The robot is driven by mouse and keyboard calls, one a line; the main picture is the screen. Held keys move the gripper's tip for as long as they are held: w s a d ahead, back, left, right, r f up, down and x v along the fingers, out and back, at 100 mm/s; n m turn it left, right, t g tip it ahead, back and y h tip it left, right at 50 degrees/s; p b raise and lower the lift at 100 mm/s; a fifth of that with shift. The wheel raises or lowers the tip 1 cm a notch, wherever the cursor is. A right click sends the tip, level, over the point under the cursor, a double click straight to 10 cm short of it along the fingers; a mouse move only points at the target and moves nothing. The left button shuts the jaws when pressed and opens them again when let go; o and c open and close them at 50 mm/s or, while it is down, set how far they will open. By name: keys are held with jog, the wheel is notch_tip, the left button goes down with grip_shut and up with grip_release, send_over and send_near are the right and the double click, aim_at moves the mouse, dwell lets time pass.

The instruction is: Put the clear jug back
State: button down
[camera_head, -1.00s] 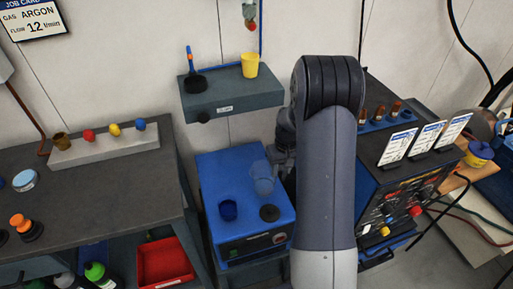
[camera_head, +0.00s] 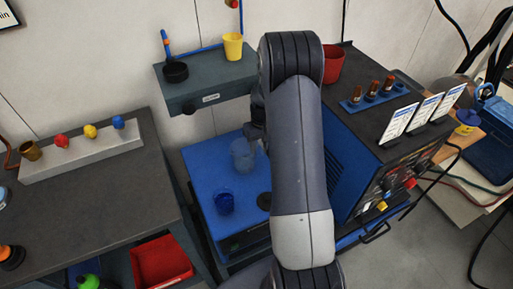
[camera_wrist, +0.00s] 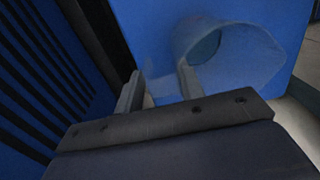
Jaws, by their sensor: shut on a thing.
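The clear jug (camera_head: 243,155) is a see-through, bluish vessel over the back part of the blue cabinet top (camera_head: 205,168). I cannot tell whether it touches that top. In the wrist view the jug (camera_wrist: 232,55) lies slanted across the picture with its wide mouth to the right. My gripper (camera_head: 258,139) is shut on the jug, coming from its right side; in the wrist view one finger of my gripper (camera_wrist: 160,88) overlaps the jug's wall. My arm hides part of the blue top's right side.
A dark blue cup (camera_head: 224,203) and a black disc (camera_head: 264,201) are on the blue top in front of the jug. A grey shelf (camera_head: 215,92) with a yellow cup (camera_head: 233,46) and black pan (camera_head: 175,71) hangs behind. A red cup (camera_head: 333,64) stands on the welder at right.

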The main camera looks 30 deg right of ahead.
jog(key=shift+w+f, duration=0.1)
jog(key=shift+f, duration=0.1)
jog(key=shift+f, duration=0.15)
jog(key=c, duration=0.9)
grip_release()
jog(key=r, duration=1.2)
jog(key=shift+d+r, duration=0.25)
jog(key=shift+d, duration=0.1)
